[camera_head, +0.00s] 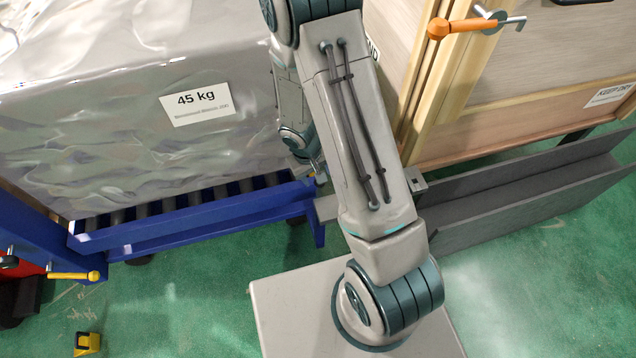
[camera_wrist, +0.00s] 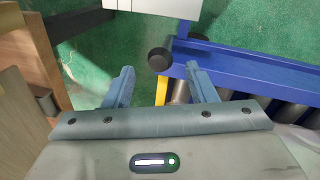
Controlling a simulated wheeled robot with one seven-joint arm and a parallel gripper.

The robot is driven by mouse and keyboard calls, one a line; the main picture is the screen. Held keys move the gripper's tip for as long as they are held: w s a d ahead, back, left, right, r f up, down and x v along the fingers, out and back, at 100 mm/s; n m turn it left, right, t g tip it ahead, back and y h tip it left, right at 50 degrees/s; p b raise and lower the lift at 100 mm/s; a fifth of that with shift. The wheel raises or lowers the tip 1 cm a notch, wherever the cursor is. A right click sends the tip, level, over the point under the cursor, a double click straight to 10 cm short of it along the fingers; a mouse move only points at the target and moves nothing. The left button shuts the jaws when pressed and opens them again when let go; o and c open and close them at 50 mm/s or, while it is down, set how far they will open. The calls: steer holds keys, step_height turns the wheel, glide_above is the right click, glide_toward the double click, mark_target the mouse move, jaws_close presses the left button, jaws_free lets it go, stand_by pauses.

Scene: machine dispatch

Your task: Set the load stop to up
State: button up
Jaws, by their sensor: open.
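My gripper (camera_wrist: 160,68) is open, with its two fingers apart, in the wrist view. A round black knob (camera_wrist: 159,58) shows between and just beyond the fingertips, apparently not gripped. A yellow bar (camera_wrist: 161,92) lies just below the knob, beside the blue conveyor frame; it may be part of the load stop, but I cannot tell for sure, nor whether it is up or down. The blue roller conveyor (camera_head: 200,224) there carries a large wrapped load.
The grey wrapped load (camera_head: 110,150) has a 45 kg label. A wooden crate (camera_head: 520,130) with an orange-handled latch (camera_head: 465,27) stands at the right, by a grey channel (camera_head: 530,190). A yellow lever (camera_head: 73,275) is at the lower left. Green floor (camera_head: 190,310) is open in front.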

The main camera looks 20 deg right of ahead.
steer(key=shift+w+d+f+b, duration=0.1)
steer(key=shift+d+f+b, duration=0.15)
steer(key=shift+f, duration=0.7)
steer(key=shift+d+f+b, duration=0.1)
steer(key=shift+f+b, duration=0.2)
steer(key=shift+f, duration=0.65)
